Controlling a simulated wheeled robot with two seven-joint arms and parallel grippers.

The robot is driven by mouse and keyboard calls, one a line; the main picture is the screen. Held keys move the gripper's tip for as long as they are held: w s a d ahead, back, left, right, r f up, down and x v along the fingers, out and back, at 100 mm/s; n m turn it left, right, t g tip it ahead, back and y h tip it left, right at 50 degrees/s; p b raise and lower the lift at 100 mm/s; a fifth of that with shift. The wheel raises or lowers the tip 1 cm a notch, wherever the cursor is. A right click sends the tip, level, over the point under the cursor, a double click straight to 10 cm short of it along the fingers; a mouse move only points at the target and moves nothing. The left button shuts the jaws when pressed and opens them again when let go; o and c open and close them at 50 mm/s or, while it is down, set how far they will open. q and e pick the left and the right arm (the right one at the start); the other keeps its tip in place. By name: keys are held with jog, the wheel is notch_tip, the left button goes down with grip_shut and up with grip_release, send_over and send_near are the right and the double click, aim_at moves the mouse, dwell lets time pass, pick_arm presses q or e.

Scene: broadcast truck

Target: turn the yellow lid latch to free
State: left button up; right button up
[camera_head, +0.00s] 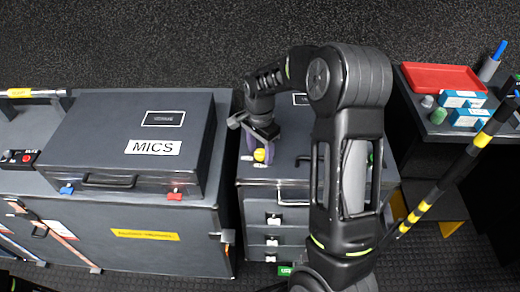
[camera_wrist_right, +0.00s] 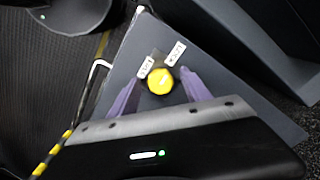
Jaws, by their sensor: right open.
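The yellow lid latch (camera_head: 260,155) is a small round knob on the lid of a dark grey drawer case (camera_head: 290,160). In the right wrist view the latch (camera_wrist_right: 160,80) sits on a dark mount, with two small white labels (camera_wrist_right: 174,54) above it, their print too small to read surely. My right gripper (camera_head: 260,147) points down at the latch. Its purple fingers are open, one on each side of the latch, and I see no clear contact. My left gripper is not in view.
A large case marked MICS (camera_head: 105,145) stands to the left. A red tray (camera_head: 443,77) and small boxes (camera_head: 462,99) are on a shelf at right. A yellow-black striped pole (camera_head: 440,185) slants beside my right arm. Part of the drawer case lid is hidden behind that arm.

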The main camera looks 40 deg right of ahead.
grip_shut()
dwell(0.5)
